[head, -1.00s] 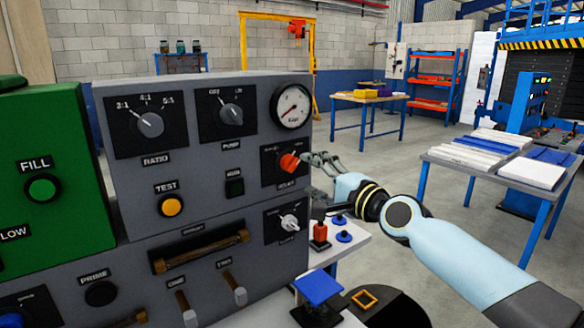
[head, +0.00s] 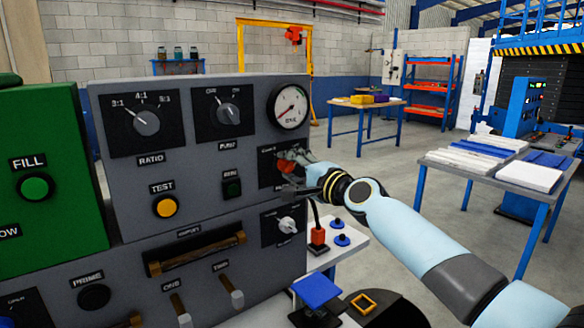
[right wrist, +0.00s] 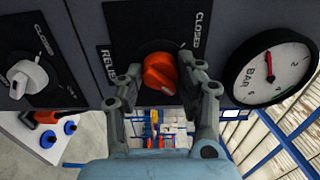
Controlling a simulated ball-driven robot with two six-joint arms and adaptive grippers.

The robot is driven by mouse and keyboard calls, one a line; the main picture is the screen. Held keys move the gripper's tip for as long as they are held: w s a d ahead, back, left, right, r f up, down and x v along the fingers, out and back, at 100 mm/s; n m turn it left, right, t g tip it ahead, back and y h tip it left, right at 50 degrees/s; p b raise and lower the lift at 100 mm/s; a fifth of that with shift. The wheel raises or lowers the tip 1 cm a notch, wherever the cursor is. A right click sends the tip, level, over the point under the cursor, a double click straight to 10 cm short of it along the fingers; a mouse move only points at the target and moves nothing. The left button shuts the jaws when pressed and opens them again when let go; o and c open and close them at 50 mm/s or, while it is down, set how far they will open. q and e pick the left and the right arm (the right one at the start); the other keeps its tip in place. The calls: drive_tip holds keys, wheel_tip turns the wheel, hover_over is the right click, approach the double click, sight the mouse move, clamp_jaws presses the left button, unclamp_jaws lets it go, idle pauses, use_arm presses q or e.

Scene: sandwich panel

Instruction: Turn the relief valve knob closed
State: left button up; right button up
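The orange-red relief knob (head: 286,164) sits on a black plate at the right of the grey panel, below the gauge. In the right wrist view the knob (right wrist: 160,73) shows up close, with "CLOSED" printed to its upper right and part of the relief label to its left. My right gripper (right wrist: 160,66) has one finger on each side of the knob, its tips very near the knob's edges. It looks open around the knob; contact is not clear. In the head view the gripper (head: 294,171) partly hides the knob. My left gripper is not in view.
The pressure gauge (head: 290,107) is just above the knob; a white knob (head: 288,225) is below it. A small white table (head: 345,246) with blue and red parts stands behind the panel's right edge.

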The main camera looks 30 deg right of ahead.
drive_tip(key=c, duration=0.5)
drive_tip(key=shift+o, duration=0.2)
drive_tip(key=shift+n, duration=0.3)
drive_tip(key=n+b, duration=0.2)
drive_tip(key=n, duration=0.1)
drive_tip(key=shift+f, duration=0.15)
drive_tip(key=n+b, duration=0.3)
drive_tip(key=n, duration=0.2)
drive_tip(key=n+b, duration=0.4)
drive_tip(key=n, duration=0.1)
drive_tip(key=shift+n+b, duration=1.1)
drive_tip(key=shift+n, duration=1)
